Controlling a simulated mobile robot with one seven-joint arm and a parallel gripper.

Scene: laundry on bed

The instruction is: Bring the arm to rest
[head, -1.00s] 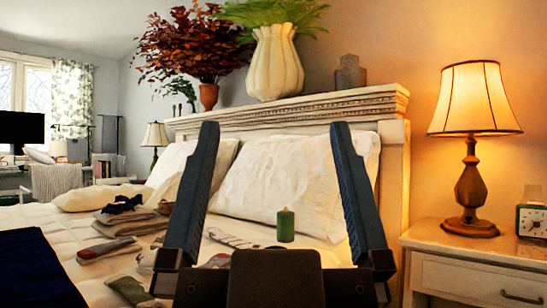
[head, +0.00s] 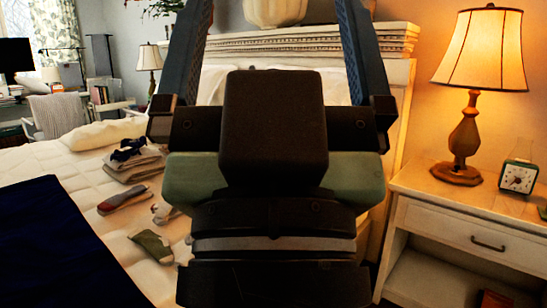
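My gripper (head: 273,30) is large in the middle of the head view, its two dark fingers pointing up and spread wide apart. It is open, with nothing between the fingers; the pale headboard and wall show through the gap. My wrist and gripper body hide much of the pillows and the middle of the bed (head: 65,163). The gripper is held up in front of the bed and appears to touch nothing.
A nightstand (head: 455,222) with a lit lamp (head: 466,140) and an alarm clock (head: 517,177) stands at the right. Folded clothes (head: 135,168), a grey-red sock (head: 123,200) and a green cloth (head: 152,246) lie on the bed. A dark blue blanket (head: 50,240) covers the near left.

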